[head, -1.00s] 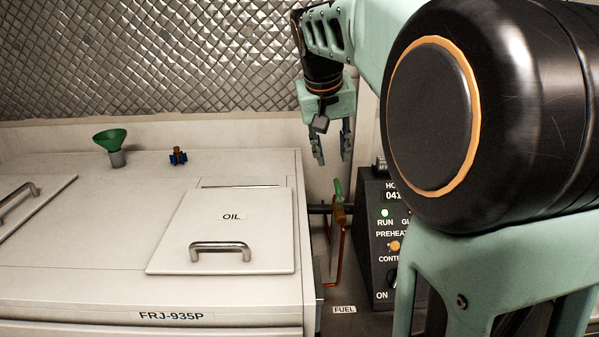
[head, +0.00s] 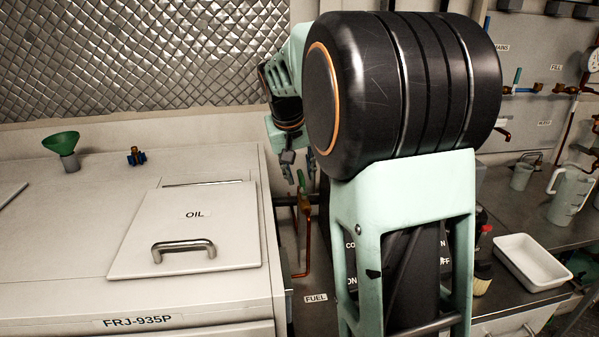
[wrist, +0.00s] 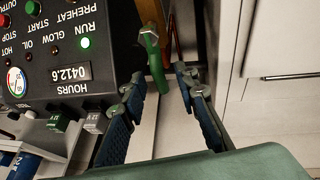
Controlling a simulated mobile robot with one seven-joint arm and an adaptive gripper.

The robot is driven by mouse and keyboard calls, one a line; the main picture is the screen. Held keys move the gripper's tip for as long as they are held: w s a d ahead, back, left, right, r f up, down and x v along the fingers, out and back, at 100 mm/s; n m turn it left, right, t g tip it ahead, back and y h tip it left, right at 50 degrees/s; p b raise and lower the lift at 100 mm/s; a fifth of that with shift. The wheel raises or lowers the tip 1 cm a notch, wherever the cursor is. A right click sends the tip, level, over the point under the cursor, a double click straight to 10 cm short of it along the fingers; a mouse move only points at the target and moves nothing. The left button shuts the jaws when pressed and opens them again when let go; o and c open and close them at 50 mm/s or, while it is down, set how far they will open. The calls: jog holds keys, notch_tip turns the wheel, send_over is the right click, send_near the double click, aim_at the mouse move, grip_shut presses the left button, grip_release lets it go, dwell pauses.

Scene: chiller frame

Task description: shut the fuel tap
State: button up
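The fuel tap (head: 303,203) sits on a copper pipe beside the white cabinet, above the FUEL label (head: 315,298). Its green handle points up, roughly in line with the pipe below. In the wrist view the green handle (wrist: 156,65) shows just beyond and between my fingertips. My gripper (head: 300,176) is above the tap in the head view, its fingertips near the handle's top. It also shows in the wrist view (wrist: 160,83), with its fingers apart and nothing between them held. Whether a finger touches the handle cannot be told. My arm hides part of the gripper in the head view.
The white cabinet (head: 70,240) with its OIL lid (head: 190,228) stands left of the tap. The black control panel (wrist: 65,50) is close on the other side. A green funnel (head: 62,143) stands on the cabinet. A white tray (head: 532,262) and jug (head: 570,195) are at the right.

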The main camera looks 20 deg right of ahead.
jog(key=shift+c, duration=0.3)
grip_shut()
jog(key=shift+d, duration=0.1)
jog(key=s+d+m+g+p, duration=0.1)
jog(key=s+m+g+p, duration=0.1)
jog(key=m, duration=0.7)
jog(key=s+d+m+g+p, duration=0.2)
jog(key=m+g+p, duration=0.3)
jog(key=m, duration=0.4)
jog(key=shift+s+d+m+h+p, duration=0.3)
jog(key=shift+s+m+h+p, duration=0.1)
jog(key=shift+s+p, duration=0.25)
jog(key=shift+f, duration=0.1)
jog(key=shift+o, duration=0.3)
grip_release()
jog(key=shift+s, duration=0.15)
